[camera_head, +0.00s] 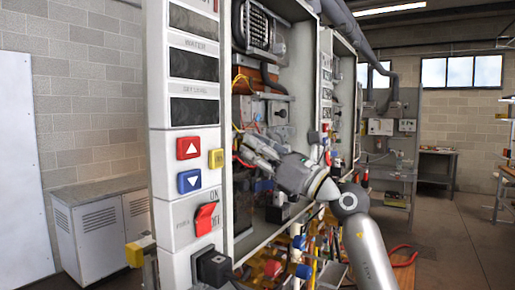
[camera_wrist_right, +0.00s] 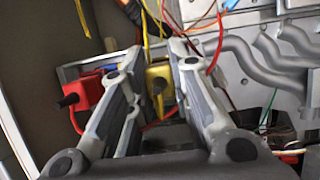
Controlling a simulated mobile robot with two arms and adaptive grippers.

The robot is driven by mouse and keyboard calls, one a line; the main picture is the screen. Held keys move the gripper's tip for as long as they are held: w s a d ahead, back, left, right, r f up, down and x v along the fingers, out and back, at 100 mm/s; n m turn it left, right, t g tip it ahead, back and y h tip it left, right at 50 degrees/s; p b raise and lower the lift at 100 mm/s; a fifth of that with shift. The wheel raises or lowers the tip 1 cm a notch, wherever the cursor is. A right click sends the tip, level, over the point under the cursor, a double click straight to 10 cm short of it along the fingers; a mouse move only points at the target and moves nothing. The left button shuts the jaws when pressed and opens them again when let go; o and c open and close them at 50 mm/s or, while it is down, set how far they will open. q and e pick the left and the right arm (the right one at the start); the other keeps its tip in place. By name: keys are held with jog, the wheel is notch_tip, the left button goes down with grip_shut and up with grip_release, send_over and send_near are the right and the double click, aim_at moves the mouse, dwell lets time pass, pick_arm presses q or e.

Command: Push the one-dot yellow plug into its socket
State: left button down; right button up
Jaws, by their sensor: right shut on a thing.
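My right gripper (camera_head: 250,152) reaches from the right into the open heater cabinet. In the right wrist view its two fingers (camera_wrist_right: 153,52) are shut on a yellow plug (camera_wrist_right: 159,72), which shows between them with a dark lead on it. I cannot make out any dots on it. A yellow wire runs above it. I cannot tell the socket apart or whether the plug touches it. In the head view the plug is hidden or too small to tell. My left gripper is not in view.
A red plug (camera_wrist_right: 86,92) sits left of the fingers in the wrist view. Grey pipes (camera_wrist_right: 275,55) and loose wires lie to the right. The heater's front panel (camera_head: 190,130) stands left of my right arm. Open floor (camera_head: 440,240) lies at the right.

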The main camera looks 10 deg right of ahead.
jog(key=shift+w+a, duration=0.1)
jog(key=shift+a, duration=0.05)
jog(key=o, duration=0.9)
jog(key=shift+c, duration=0.2)
jog(key=v, duration=1.2)
jog(key=shift+a, duration=0.1)
